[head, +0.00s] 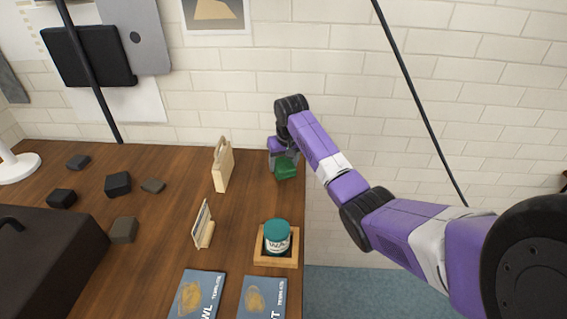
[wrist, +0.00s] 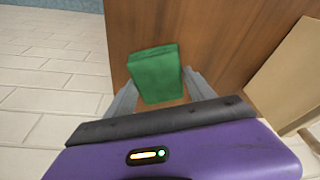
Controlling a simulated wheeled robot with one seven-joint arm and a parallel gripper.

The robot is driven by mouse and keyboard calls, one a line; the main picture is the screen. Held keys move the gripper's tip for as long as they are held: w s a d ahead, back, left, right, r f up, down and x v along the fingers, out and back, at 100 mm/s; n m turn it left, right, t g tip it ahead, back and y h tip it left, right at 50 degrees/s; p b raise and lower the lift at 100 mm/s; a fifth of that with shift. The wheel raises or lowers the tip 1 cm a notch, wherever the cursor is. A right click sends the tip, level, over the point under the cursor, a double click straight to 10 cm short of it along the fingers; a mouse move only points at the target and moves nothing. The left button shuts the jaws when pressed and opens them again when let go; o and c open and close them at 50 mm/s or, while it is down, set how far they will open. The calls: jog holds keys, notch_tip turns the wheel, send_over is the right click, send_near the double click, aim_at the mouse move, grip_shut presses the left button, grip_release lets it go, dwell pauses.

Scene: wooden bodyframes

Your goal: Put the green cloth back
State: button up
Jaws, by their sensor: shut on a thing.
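The green cloth (head: 286,168) is a small folded block at the far right end of the wooden table. It also shows in the wrist view (wrist: 156,73), between the two grey fingers. My gripper (head: 277,160) is shut on the cloth, with its fingers at the cloth's sides. The wooden table top shows beyond the cloth in the wrist view. I cannot tell whether the cloth touches the table.
A wooden holder (head: 222,166) stands left of the gripper, with a card stand (head: 203,226) nearer. A teal-lidded jar (head: 277,237) sits in a wooden tray (head: 275,262). Dark blocks (head: 118,183) lie to the left. A white brick wall (head: 330,70) rises behind.

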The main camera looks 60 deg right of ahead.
aim_at(287, 170)
jog(key=o, duration=1.2)
jog(key=shift+f, duration=0.1)
jog(key=b+v, duration=0.1)
jog(key=v, duration=1.1)
